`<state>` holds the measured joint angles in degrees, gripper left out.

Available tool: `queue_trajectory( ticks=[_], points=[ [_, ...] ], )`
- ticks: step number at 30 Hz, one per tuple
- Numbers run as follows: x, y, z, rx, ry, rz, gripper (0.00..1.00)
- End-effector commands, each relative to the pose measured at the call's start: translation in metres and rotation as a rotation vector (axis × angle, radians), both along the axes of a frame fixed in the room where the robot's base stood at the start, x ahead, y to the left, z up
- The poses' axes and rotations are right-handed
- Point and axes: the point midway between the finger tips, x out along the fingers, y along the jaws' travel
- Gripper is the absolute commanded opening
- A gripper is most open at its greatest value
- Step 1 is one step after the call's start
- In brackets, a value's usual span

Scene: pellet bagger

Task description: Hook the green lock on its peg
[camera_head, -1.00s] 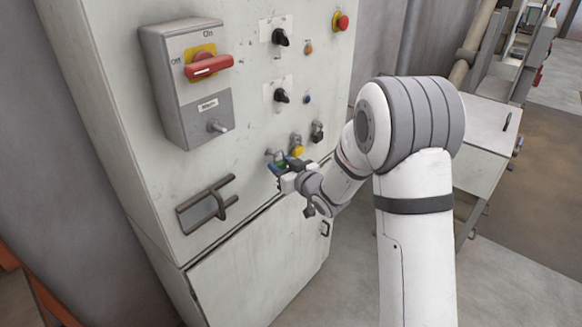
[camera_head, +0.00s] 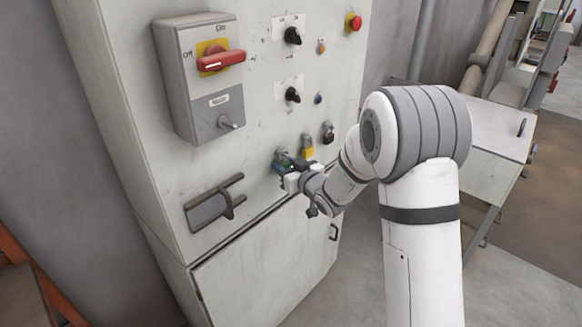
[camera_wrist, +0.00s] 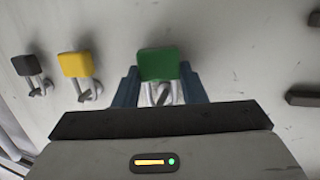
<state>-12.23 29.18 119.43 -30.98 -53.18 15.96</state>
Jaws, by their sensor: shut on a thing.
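The green lock (camera_wrist: 158,65) is between the two blue fingers of my gripper (camera_wrist: 158,88) in the wrist view. My gripper is shut on its body, close to the cabinet face. The lock's grey shackle (camera_wrist: 153,94) shows with a dark peg end (camera_wrist: 165,96) at its opening. I cannot tell for sure whether the shackle is around the peg or only in front of it. In the head view my gripper (camera_head: 286,170) is low on the panel, and the lock is mostly hidden by it.
A yellow lock (camera_wrist: 75,64) and a black lock (camera_wrist: 26,65) hang on pegs beside the green one. The cabinet (camera_head: 250,110) also carries a red rotary switch (camera_head: 220,60), black knobs (camera_head: 293,36) and a dark handle (camera_head: 214,204).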

Motion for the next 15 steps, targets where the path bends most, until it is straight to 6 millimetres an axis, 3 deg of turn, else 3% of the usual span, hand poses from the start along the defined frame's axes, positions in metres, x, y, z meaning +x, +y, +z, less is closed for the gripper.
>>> queue_trajectory(
  ticks=[7,8,15],
  points=[
    [-0.0002,0.0003,0.0002,0.000,0.000,0.001,0.14],
    [-0.0002,0.0003,0.0002,0.001,-0.001,0.001,0.40],
    [-0.0005,0.0010,0.0002,0.000,-0.001,0.002,0.59]
  ],
)
